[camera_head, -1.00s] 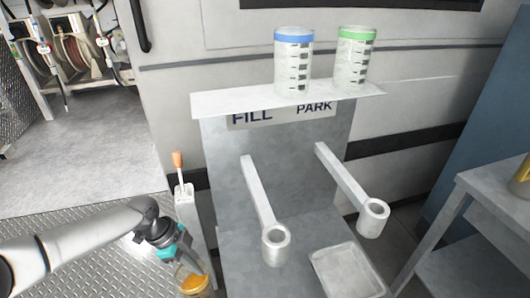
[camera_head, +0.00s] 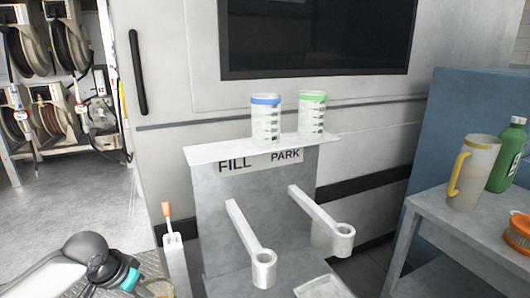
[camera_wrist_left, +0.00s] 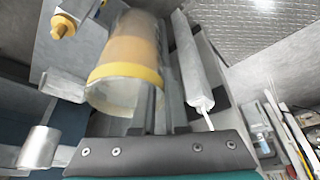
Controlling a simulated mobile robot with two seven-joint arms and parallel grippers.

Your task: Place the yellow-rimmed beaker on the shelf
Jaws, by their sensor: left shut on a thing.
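The yellow-rimmed beaker (camera_wrist_left: 122,70) is clear, with amber-brown contents, and fills the upper middle of the left wrist view. In the head view only a bit of the beaker (camera_head: 160,288) shows at the bottom edge. My left gripper (camera_head: 148,286) is shut on it, low and to the left of the fill stand. Its fingers (camera_wrist_left: 158,112) lie against the beaker's side in the wrist view. The shelf (camera_head: 212,151) is the white plate on top of the stand, above the FILL and PARK labels. My right gripper is not in view.
A blue-rimmed beaker (camera_head: 266,122) and a green-rimmed beaker (camera_head: 312,118) stand on the shelf, with bare room to their left. An orange-tipped lever (camera_head: 167,212) stands between gripper and stand. Two ring-ended arms (camera_head: 263,268) jut forward. A side table holds a jug (camera_head: 472,178) and green bottle (camera_head: 507,160).

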